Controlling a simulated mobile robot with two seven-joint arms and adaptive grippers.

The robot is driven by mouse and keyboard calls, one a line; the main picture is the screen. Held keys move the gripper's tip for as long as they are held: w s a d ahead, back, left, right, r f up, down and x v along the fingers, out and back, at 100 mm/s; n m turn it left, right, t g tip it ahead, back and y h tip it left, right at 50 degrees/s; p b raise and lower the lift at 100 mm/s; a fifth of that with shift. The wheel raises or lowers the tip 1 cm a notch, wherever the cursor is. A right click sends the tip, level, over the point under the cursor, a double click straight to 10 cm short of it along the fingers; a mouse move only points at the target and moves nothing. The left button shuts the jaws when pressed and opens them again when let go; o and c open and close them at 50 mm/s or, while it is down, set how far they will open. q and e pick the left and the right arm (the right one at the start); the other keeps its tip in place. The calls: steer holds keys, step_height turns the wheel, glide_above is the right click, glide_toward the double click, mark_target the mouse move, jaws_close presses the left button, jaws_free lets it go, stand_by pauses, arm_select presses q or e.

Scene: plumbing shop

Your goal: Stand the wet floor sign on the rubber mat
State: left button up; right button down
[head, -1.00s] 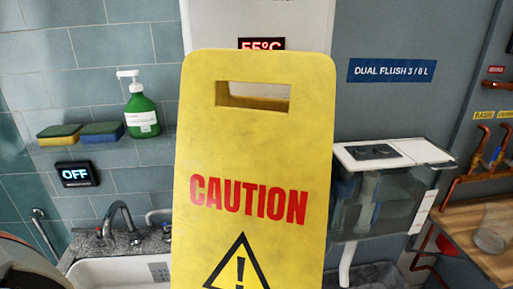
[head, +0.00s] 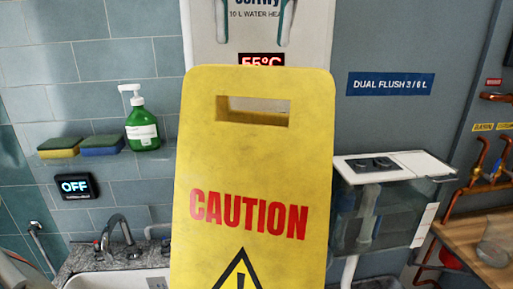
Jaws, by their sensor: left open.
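The yellow wet floor sign (head: 250,160) stands upright close in front of me in the head view, with red CAUTION lettering and a slot handle near its top. Its lower part is cut off by the frame's bottom edge. My left gripper (head: 253,42) shows at the top edge, its two fingers pointing down and spread apart with nothing between them. It appears above the sign's top edge, in line with the handle slot, and apart from it. My right gripper is not in view. The rubber mat is not in view.
Behind the sign are a water heater (head: 315,30), a sink (head: 110,281) with a tap, and a cistern (head: 385,205). A green soap bottle (head: 142,122) and two sponges sit on the left ledge. A wooden bench (head: 465,236) with copper pipes is at right.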

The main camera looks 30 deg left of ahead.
mark_target(255, 67)
arm_select(q)
steer(key=n, duration=0.3)
steer(key=shift+s+f+n+t, duration=0.2)
steer(key=shift+n+t, duration=0.1)
steer(key=shift+n, duration=0.1)
steer(key=n, duration=0.3)
steer(key=shift+f+n+t, duration=0.15)
steer(key=shift+n+t, duration=0.15)
step_height(255, 67, down, 2)
steer(key=n+t, duration=0.1)
steer(key=n, duration=0.6)
steer(key=shift+f+n, duration=0.1)
steer(key=shift+n, duration=0.2)
steer(key=x, duration=0.5)
steer(key=shift+w+f, duration=0.2)
steer(key=shift+w, duration=0.2)
steer(key=shift+s, duration=0.1)
steer(key=shift+c, duration=0.4)
